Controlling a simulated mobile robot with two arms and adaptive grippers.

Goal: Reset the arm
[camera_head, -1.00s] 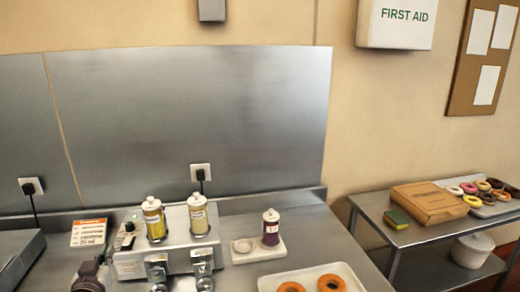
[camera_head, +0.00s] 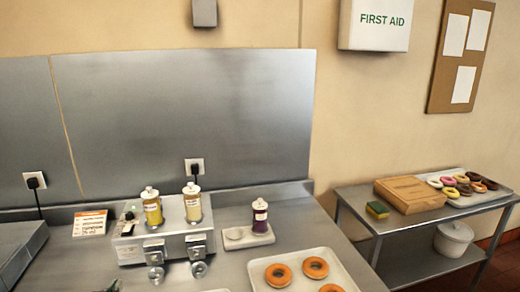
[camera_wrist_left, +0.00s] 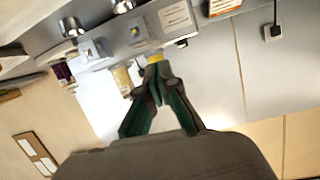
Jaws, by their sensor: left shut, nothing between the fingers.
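My left gripper (camera_wrist_left: 155,62) shows in the left wrist view with its green and dark fingers closed together and nothing held between them. In the head view only a small dark part of it (camera_head: 110,286) shows at the bottom edge, low and left, in front of the dispenser machine (camera_head: 170,230). The wrist view is turned over, and the machine (camera_wrist_left: 125,40) lies beyond the fingertips. A yellow patch shows right by the tips; I cannot tell what it belongs to. My right gripper is not in view.
Two bottles (camera_head: 152,208) (camera_head: 193,203) stand on the machine. A purple bottle (camera_head: 260,218) stands on a white holder (camera_head: 235,242). A tray (camera_head: 335,262) of orange rings lies front right. A side table (camera_head: 350,200) holds a box (camera_head: 408,194) and doughnuts. A plug (camera_head: 34,182) is at left.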

